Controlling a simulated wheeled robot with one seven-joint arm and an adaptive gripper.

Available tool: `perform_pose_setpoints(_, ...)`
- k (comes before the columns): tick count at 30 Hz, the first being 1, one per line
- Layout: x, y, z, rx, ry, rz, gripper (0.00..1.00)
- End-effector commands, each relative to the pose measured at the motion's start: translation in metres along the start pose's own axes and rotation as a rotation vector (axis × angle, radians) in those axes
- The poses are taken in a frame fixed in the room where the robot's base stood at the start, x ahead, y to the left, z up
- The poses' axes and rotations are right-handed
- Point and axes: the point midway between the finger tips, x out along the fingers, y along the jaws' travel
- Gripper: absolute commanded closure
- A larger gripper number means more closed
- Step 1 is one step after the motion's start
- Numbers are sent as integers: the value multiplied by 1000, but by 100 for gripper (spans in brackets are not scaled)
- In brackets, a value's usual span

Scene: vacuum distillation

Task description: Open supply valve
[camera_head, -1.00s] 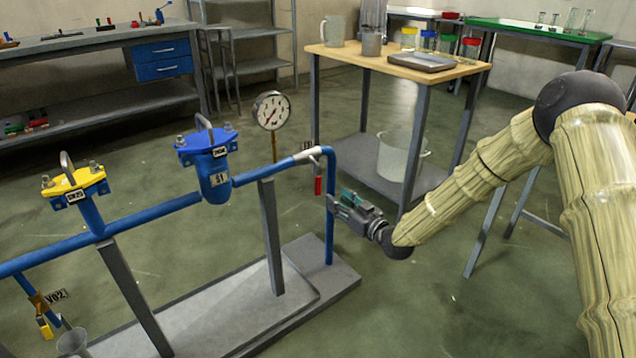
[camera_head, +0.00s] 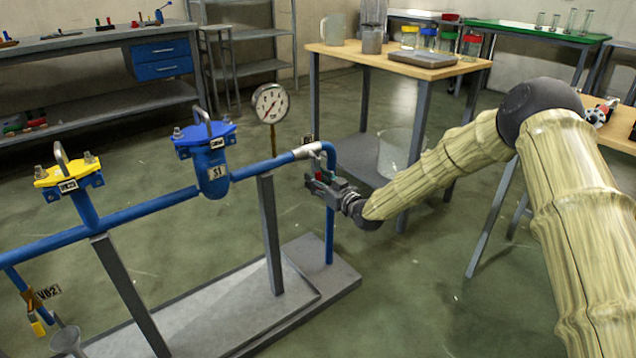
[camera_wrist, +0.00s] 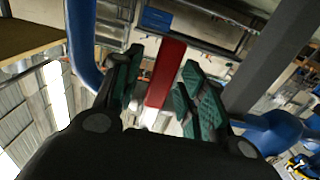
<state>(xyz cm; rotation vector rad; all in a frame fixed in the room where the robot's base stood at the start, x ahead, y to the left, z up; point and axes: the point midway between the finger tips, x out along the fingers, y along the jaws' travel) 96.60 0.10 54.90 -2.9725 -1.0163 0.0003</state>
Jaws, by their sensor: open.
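The supply valve has a red lever handle (camera_wrist: 166,72) and a light metal body (camera_head: 307,151) on the blue pipe's right end. In the head view the handle hangs down and is mostly hidden by my gripper (camera_head: 316,187). In the wrist view my gripper (camera_wrist: 160,98) is open, with its green-padded fingers on either side of the red handle. A gap shows between the handle and the right finger; whether the left finger touches it I cannot tell.
The blue pipe (camera_head: 330,235) drops close to my gripper. A pressure gauge (camera_head: 270,103), a blue-capped filter (camera_head: 212,165) and a yellow-capped fitting (camera_head: 70,175) stand along the line. A wooden-topped table (camera_head: 400,62) is behind. Floor at right front is clear.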

Motion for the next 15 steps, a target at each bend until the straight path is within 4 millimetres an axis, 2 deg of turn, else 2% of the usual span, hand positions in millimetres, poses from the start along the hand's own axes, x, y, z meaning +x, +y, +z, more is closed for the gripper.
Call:
perform_pose_setpoints(8, 1, 0, 0, 0, 0, 0, 59)
perform_pose_setpoints(12, 1, 0, 0, 0, 0, 0, 84)
perform_pose_setpoints(15, 1, 0, 0, 0, 0, 0, 100)
